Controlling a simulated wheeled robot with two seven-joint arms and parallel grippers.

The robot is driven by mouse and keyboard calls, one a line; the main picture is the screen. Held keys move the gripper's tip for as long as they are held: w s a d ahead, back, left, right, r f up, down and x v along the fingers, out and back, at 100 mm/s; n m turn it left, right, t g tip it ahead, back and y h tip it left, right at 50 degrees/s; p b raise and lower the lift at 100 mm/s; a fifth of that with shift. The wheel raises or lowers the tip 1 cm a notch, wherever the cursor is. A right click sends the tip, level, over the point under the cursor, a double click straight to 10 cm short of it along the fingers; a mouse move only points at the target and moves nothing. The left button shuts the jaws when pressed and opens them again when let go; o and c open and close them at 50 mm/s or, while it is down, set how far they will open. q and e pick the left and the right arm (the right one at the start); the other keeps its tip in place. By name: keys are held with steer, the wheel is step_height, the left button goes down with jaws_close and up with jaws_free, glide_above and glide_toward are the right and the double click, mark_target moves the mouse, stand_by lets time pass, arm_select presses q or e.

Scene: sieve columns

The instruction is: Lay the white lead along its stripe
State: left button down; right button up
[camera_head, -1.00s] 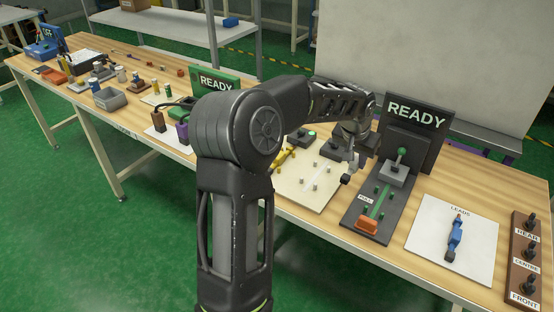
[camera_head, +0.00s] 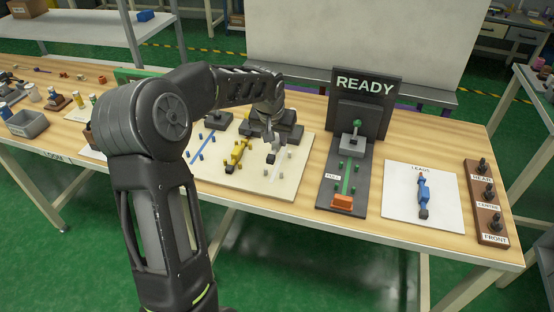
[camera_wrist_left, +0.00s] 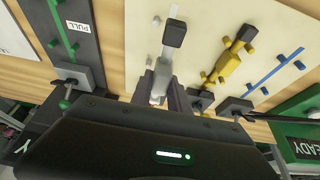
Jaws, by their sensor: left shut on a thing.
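My left gripper (camera_head: 271,134) is shut on the white lead (camera_head: 273,146), over the right part of the cream board (camera_head: 255,183). In the left wrist view the white lead (camera_wrist_left: 161,72) sticks out from between the fingers, its dark end (camera_wrist_left: 174,33) pointing away. The white stripe (camera_head: 278,171) runs on the board just below the lead, with small pegs beside it. I cannot tell whether the lead touches the board. The yellow lead (camera_head: 237,153) lies on the board to the left, and the blue stripe (camera_head: 201,144) is bare. My right gripper is out of view.
Dark blocks (camera_head: 287,131) stand at the board's back edge. Right of it are the READY stand (camera_head: 366,92) with its PULL slider (camera_head: 342,202), the blue lead (camera_head: 423,192) on the white LEADS mat (camera_head: 396,180), and a brown rack (camera_head: 473,205). Bare wood separates them.

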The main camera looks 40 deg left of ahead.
mark_target(279, 163)
arm_select(q)
steer(key=shift+f, duration=1.95)
step_height(279, 163, down, 4)
steer(key=shift+r, duration=0.25)
steer(key=shift+f, duration=0.15)
steer(key=shift+f, duration=0.2)
steer(key=c, duration=1.3)
jaws_free()
steer(key=shift+r, duration=0.1)
steer(key=shift+o, duration=0.2)
